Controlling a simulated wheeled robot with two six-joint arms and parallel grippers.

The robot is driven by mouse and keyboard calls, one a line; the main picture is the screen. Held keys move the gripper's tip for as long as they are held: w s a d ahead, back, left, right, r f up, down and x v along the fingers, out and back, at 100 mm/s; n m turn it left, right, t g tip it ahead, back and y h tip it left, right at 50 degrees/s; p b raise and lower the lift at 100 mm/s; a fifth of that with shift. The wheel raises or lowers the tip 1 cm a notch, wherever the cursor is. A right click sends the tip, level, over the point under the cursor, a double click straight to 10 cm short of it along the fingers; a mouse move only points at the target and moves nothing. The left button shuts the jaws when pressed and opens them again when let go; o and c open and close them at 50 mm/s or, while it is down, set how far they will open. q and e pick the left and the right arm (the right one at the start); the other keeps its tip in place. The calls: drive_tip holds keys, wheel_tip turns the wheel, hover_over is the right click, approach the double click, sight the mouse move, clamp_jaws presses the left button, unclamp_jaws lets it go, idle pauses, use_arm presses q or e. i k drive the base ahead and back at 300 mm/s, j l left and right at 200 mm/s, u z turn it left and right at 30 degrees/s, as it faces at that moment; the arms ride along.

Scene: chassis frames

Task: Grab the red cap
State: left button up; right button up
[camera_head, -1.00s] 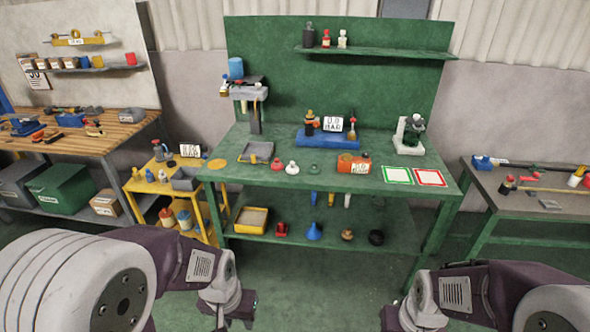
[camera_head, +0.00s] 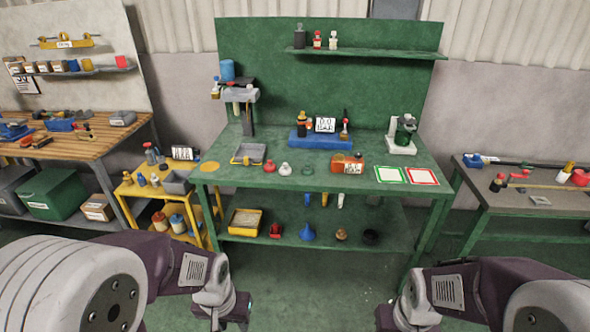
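A small red cap (camera_head: 270,166) sits on the green workbench top (camera_head: 225,178), left of centre near the front edge. A white cap (camera_head: 284,169) and a green cap (camera_head: 307,170) stand in a row to its right. My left gripper (camera_head: 236,309) is low in front of the bench, well short of the red cap and not touching anything visible. Its fingers are dark and small, so its opening is unclear. My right gripper (camera_head: 390,318) is at the bottom edge, partly cut off, also away from the bench.
A grey tray (camera_head: 248,155) lies left of the caps and an orange box (camera_head: 347,163) to their right. White-and-green and white-and-red framed squares lie at the right front. A yellow stand (camera_head: 128,190) is left of the bench. Open floor lies between me and the bench.

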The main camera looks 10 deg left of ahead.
sight(270, 167)
drive_tip(key=i+u, duration=0.4)
drive_tip(key=i+l+u, duration=0.15)
drive_tip(key=i+u, duration=0.3)
drive_tip(key=i+l+u, duration=0.4)
drive_tip(key=i, duration=0.15)
drive_tip(key=i+l+u, duration=0.4)
